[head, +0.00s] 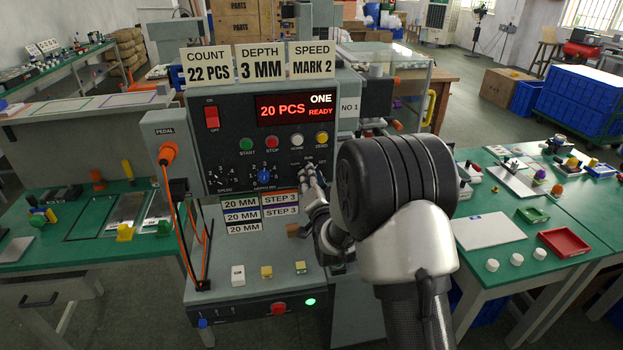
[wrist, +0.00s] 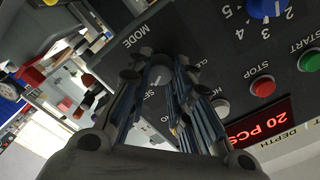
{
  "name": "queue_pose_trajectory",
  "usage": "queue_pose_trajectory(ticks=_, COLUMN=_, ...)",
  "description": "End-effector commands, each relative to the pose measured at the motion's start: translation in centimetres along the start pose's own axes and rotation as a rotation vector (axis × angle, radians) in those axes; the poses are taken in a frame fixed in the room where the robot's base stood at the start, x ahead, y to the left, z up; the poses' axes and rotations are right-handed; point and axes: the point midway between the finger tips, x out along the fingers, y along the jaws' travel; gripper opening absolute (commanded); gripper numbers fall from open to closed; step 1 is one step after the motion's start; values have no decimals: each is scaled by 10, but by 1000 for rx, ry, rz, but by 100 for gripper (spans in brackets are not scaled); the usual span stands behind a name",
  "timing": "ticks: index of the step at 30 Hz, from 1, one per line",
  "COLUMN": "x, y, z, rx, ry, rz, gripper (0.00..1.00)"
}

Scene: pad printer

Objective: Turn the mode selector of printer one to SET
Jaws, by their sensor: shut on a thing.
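Printer one's control panel (head: 222,146) is dark, with a red display (head: 295,109) reading 20 PCS, ONE and READY. The mode selector (wrist: 159,76), a small grey knob under the MODE label (wrist: 135,36), sits between my fingertips in the wrist view. My gripper (head: 312,177) reaches the panel's lower right in the head view and covers the selector there. It is shut on the knob (wrist: 158,66). Labels beginning SE and CL show partly around the fingers. The knob's pointer is hidden, so I cannot tell its setting.
A blue depth dial (head: 264,176) sits left of my gripper, with START, STOP and other buttons above. Step cards (head: 279,199) hang below the panel. An orange pedal cable (head: 178,215) runs down the left. A green table (head: 540,215) with parts stands at right.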

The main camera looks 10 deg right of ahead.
Motion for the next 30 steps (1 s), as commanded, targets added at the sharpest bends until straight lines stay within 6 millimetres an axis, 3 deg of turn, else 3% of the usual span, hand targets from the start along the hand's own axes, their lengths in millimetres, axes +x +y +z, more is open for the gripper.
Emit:
queue_pose_trajectory(ticks=4, x=0, y=0, z=0, rx=0, ry=1, rz=0, gripper=0)
queue_pose_trajectory(ticks=5, x=0, y=0, z=0, rx=0, ry=1, rz=0, gripper=22)
queue_pose_trajectory(ticks=14, x=0, y=0, z=0, rx=-1, ry=1, rz=0, gripper=41)
queue_pose_trajectory(ticks=24, x=-2, y=0, z=0, rx=-1, ry=0, rz=0, gripper=41)
queue_pose_trajectory(ticks=30, x=-29, y=0, z=0, rx=-1, ry=-1, rz=1, gripper=41)
